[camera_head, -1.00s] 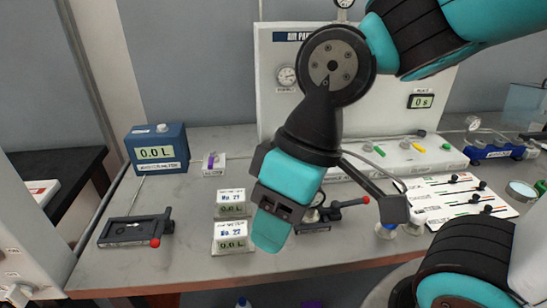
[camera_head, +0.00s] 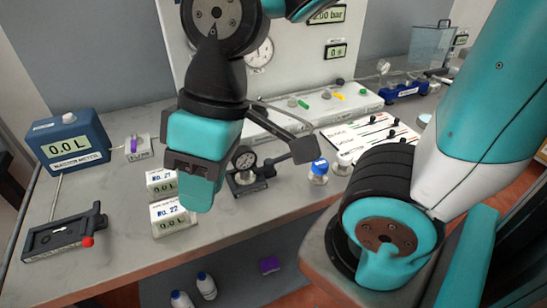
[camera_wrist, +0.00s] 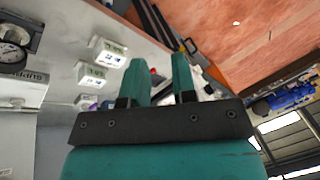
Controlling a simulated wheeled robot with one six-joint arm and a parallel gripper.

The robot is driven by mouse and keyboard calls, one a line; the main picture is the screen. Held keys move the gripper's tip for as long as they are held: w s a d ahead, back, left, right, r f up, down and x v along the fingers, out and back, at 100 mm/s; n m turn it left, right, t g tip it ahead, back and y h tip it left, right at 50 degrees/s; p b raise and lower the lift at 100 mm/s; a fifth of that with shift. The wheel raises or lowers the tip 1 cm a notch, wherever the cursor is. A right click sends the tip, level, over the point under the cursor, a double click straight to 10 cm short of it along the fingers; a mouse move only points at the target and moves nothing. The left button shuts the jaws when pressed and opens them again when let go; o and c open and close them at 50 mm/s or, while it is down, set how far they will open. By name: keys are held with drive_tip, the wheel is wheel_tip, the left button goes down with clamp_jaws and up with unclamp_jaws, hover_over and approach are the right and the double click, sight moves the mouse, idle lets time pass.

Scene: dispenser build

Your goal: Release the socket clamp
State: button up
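A black clamp fixture (camera_head: 55,238) with a red-tipped lever (camera_head: 88,241) lies at the left front of the bench in the head view. I cannot tell which is the socket clamp. My gripper (camera_head: 198,192) points down in front of the bench's middle, near two small numbered meters. In the wrist view its two teal fingers (camera_wrist: 160,80) are apart with nothing held between them. A small red spot shows behind them.
The blue master meter (camera_head: 68,142) stands at the back left. The numbered meters (camera_head: 172,214) sit behind my fingers. A blue-capped knob (camera_head: 319,170) and a white card with black sliders (camera_head: 370,132) are to the right. Bare bench lies between clamp fixture and meters.

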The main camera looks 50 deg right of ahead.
drive_tip(key=w+d+m, duration=0.1)
drive_tip(key=w, duration=0.1)
drive_tip(key=w+d+m, duration=0.1)
drive_tip(key=w+d, duration=0.1)
drive_tip(key=w, duration=0.1)
drive_tip(key=w+d+h+p, duration=0.1)
drive_tip(key=w+d, duration=0.1)
drive_tip(key=shift+w+r+m, duration=0.15)
drive_tip(key=shift+m, duration=0.25)
clamp_jaws()
drive_tip(key=w+d+f+m+h+p, duration=0.1)
drive_tip(key=w+d+m, duration=0.15)
drive_tip(key=d, duration=0.35)
drive_tip(key=w+d+f+m+g, duration=0.1)
drive_tip(key=w+d+m, duration=0.1)
drive_tip(key=w+d, duration=0.35)
drive_tip(key=w+d+f+m+h+p, duration=0.1)
drive_tip(key=w+d+m, duration=0.15)
drive_tip(key=d, duration=0.55)
drive_tip(key=d+f+m+g, duration=0.1)
drive_tip(key=d+f+m, duration=0.2)
drive_tip(key=d, duration=0.8)
drive_tip(key=shift+s+d+f+m+p, duration=0.2)
drive_tip(key=shift+s+d+m+p, duration=0.05)
drive_tip(key=shift+m+p, duration=0.1)
